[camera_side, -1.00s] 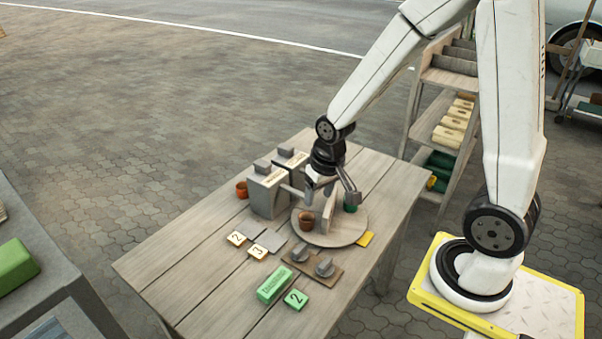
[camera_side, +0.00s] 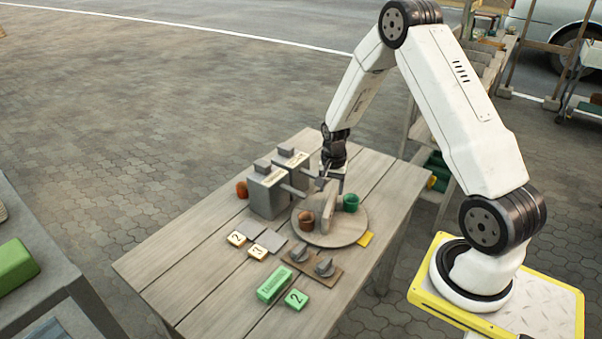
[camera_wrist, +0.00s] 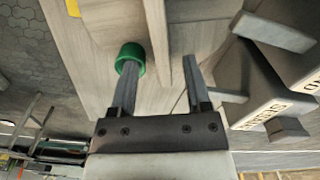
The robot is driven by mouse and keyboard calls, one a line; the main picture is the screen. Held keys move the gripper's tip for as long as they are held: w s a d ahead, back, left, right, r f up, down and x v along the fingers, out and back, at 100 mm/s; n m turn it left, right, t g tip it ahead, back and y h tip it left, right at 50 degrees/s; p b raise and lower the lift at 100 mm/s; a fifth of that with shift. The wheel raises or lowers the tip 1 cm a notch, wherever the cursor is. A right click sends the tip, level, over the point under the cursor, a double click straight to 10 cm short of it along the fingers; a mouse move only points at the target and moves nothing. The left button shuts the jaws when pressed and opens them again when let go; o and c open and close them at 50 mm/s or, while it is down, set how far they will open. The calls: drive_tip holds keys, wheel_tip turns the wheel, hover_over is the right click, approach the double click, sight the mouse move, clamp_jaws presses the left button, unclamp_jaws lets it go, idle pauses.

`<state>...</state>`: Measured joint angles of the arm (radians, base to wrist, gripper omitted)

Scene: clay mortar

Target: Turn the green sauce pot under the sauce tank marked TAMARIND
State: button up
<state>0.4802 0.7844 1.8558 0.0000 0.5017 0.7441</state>
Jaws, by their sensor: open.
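The green pot (camera_side: 350,203) stands on the right of the round grey turntable (camera_side: 345,238). An upright divider (camera_side: 327,213) separates it from a brown-orange pot (camera_side: 306,220) on the left. Two grey tanks (camera_side: 266,197) with spouts stand behind the turntable; their labels are too small to read in the side view. The wrist view shows only part of the lettering on the tanks (camera_wrist: 262,100). My gripper (camera_wrist: 161,75) is open and empty. In the wrist view its left finger overlaps the green pot (camera_wrist: 131,55) and the divider (camera_wrist: 157,35) shows between the fingers; contact cannot be told.
Another orange pot (camera_side: 241,189) stands left of the tanks. Two levers on a brown board (camera_side: 303,266), numbered tiles (camera_side: 236,238), a green block (camera_side: 274,284) and a green tile (camera_side: 296,298) lie nearer the front. A yellow tab (camera_side: 366,239) is at the turntable's right edge.

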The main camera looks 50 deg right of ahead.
sight(330, 200)
drive_tip(key=shift+f, duration=0.15)
drive_tip(key=shift+f, duration=3.75)
drive_tip(key=shift+c, duration=0.2)
clamp_jaws()
